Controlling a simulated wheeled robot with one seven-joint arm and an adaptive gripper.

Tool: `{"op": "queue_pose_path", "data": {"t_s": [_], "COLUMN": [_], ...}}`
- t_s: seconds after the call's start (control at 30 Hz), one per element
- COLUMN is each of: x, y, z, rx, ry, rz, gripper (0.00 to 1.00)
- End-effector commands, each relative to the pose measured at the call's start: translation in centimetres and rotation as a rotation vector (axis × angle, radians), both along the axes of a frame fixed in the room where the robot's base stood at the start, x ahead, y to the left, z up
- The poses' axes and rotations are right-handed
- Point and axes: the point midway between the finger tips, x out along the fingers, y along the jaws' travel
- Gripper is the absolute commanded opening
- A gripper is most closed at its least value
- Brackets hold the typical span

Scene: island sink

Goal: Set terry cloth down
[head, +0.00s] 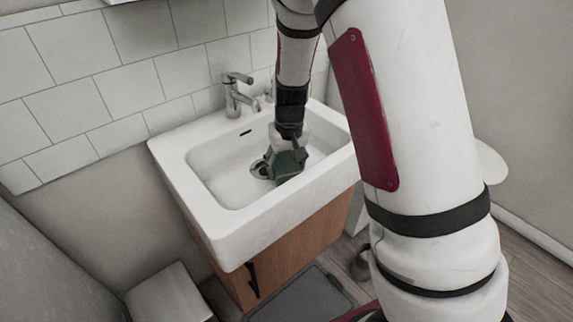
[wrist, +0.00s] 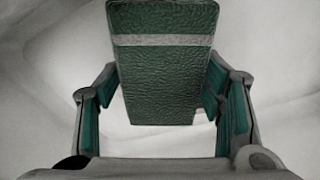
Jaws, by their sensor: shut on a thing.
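The terry cloth (wrist: 165,75) is dark green with a pale grey stripe and fills the space between the fingers in the wrist view. My gripper (wrist: 162,98) is shut on it, one finger on each side. In the head view my gripper (head: 284,152) points down inside the white sink basin (head: 225,180), near the drain (head: 259,169). The cloth shows there as a green patch (head: 291,166) low at the fingers, partly hidden by them. I cannot tell whether it touches the basin floor.
A metal faucet (head: 237,95) stands at the sink's back edge, left of my arm. The sink sits on a wooden cabinet (head: 290,255) against a tiled wall (head: 100,90). The left part of the basin is clear. A grey mat (head: 305,298) lies on the floor.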

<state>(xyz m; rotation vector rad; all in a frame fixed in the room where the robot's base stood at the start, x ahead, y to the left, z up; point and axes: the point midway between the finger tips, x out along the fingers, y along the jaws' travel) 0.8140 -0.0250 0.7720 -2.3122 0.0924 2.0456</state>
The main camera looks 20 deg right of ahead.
Motion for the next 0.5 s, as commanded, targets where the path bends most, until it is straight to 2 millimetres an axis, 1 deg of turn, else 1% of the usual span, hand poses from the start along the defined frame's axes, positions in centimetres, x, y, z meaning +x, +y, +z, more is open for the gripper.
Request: {"op": "queue_pose_path", "data": {"t_s": [0.07, 0.1, 0.17, 0.5], "x": [0.02, 0.01, 0.00, -0.01], "y": [-0.02, -0.02, -0.02, -0.01], "z": [-0.31, -0.26, -0.23, -0.13], "rx": [0.000, 0.000, 0.000, 0.000], "ry": [0.000, 0.000, 0.000, 0.000], "rz": [0.000, 0.000, 0.000, 0.000], "gripper": [0.30, 0.68, 0.82, 0.82]}}
